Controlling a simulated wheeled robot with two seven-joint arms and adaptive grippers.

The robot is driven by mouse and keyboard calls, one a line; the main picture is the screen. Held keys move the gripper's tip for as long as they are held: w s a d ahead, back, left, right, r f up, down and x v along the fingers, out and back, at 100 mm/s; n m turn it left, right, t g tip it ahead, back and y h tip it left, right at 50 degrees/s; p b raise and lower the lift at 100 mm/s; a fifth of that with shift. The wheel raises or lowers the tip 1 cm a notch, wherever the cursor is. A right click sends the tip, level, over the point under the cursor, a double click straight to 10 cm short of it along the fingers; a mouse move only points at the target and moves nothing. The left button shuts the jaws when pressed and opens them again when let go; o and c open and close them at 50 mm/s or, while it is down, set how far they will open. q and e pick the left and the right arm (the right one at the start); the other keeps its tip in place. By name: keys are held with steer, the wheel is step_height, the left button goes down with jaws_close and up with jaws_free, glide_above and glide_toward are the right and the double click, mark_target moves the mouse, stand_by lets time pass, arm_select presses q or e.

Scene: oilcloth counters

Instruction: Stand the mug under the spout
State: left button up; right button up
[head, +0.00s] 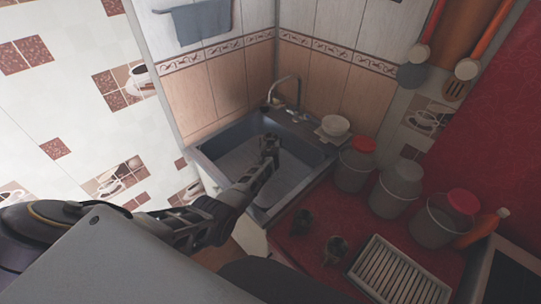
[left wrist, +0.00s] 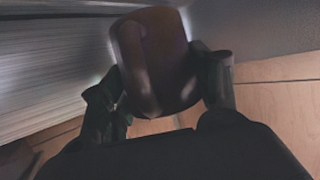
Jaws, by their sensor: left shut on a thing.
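A dark brown mug (left wrist: 155,60) is between the fingers of my left gripper (left wrist: 165,90) in the left wrist view. In the head view my left gripper (head: 268,156) reaches over the grey sink (head: 225,137), shut on the mug (head: 269,144), which shows small and dark. The metal faucet (head: 292,84) stands at the sink's back edge, and its curved spout (head: 272,92) arches over the basin. The mug appears below the spout tip in the picture; its height above the basin floor is unclear. My right gripper is not in view.
Two dark cups (head: 336,247) stand on the red counter (head: 310,253) right of the sink, near a slatted rack (head: 398,274). Several lidded containers (head: 396,190) line the back. White bowls (head: 335,125) sit at the sink's right corner.

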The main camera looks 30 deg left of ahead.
arm_select(q)
steer(key=shift+f+b, duration=0.9)
steer(key=shift+f, duration=0.9)
steer(key=shift+f, duration=0.1)
steer(key=shift+f+b, duration=1.35)
steer(key=shift+f, duration=0.65)
steer(key=shift+f, duration=0.15)
steer(key=o, duration=1.2)
steer(key=shift+o, duration=0.2)
